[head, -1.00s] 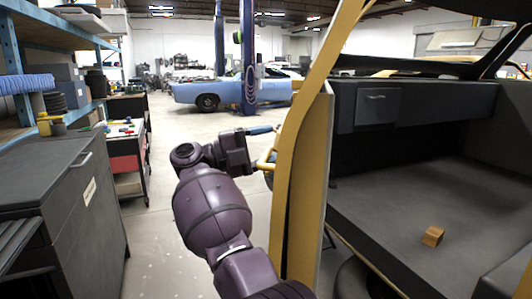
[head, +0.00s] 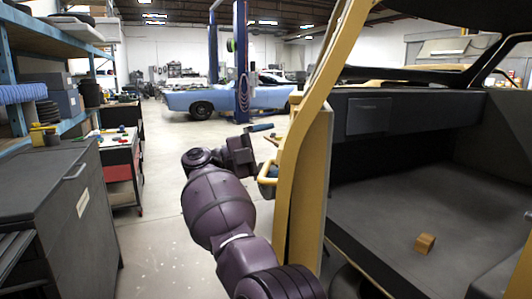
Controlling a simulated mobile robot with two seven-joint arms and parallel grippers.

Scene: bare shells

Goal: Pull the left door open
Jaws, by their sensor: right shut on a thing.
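The left door (head: 308,185) is the tall yellow-edged panel at the side of a bare vehicle shell, in the middle of the head view. A yellow bar handle (head: 265,178) stands out from its left side. My right gripper (head: 268,150) is at this handle, shut on it, with the arm reaching up from the bottom middle. The fingers are small and partly hidden by the wrist and handle. I cannot tell how far the door stands from its frame. My left gripper is not in view.
Inside the shell, a small wooden block (head: 425,243) lies on the grey floor beneath a drawer (head: 368,115). A dark cabinet (head: 60,215) stands at left, with a red-drawered cart (head: 122,170) behind it. The floor between cart and door is free. A blue car (head: 190,102) is far back.

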